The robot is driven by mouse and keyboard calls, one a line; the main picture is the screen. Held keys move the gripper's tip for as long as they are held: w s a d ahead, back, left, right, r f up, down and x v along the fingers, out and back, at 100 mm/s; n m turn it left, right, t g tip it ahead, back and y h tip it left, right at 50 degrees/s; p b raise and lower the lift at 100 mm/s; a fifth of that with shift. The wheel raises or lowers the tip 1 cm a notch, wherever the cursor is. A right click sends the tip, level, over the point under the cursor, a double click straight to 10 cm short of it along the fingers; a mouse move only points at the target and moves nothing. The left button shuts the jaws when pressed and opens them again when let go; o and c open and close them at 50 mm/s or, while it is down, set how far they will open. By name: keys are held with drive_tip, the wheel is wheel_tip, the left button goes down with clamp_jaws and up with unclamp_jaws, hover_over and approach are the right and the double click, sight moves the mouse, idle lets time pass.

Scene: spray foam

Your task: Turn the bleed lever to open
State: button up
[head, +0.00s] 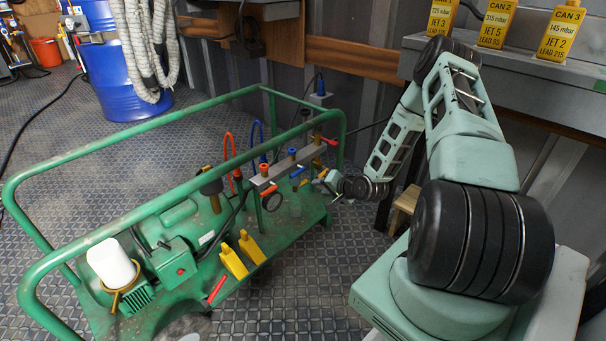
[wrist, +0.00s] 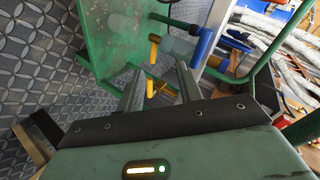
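A yellow lever (head: 323,174) sits low at the right end of the green cart's valve group; I take it as the bleed lever, though no label is readable. My gripper (head: 328,186) is right beside it, at the cart's right edge. In the wrist view my gripper (wrist: 158,82) is open, its two grey fingers apart. A yellow piece (wrist: 155,88) shows in the gap between them, and another yellow handle (wrist: 153,48) stands just beyond. Whether a finger touches the lever cannot be told.
The green tube frame (head: 150,208) of the cart surrounds the valves. Red and blue hoses (head: 228,150) rise behind the manifold. Yellow wedge-shaped pieces (head: 233,262) stand on the deck. A grey bench (head: 540,90) with yellow cans is at the right. Floor in front is clear.

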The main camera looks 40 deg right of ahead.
drive_tip(key=w+a+r+n+g+p, duration=0.1)
drive_tip(key=a+r+n+g, duration=0.3)
drive_tip(key=a+r, duration=0.4)
drive_tip(key=shift+r+n+y, duration=0.4)
drive_tip(key=shift+r+n, duration=0.15)
drive_tip(key=shift+n, duration=0.35)
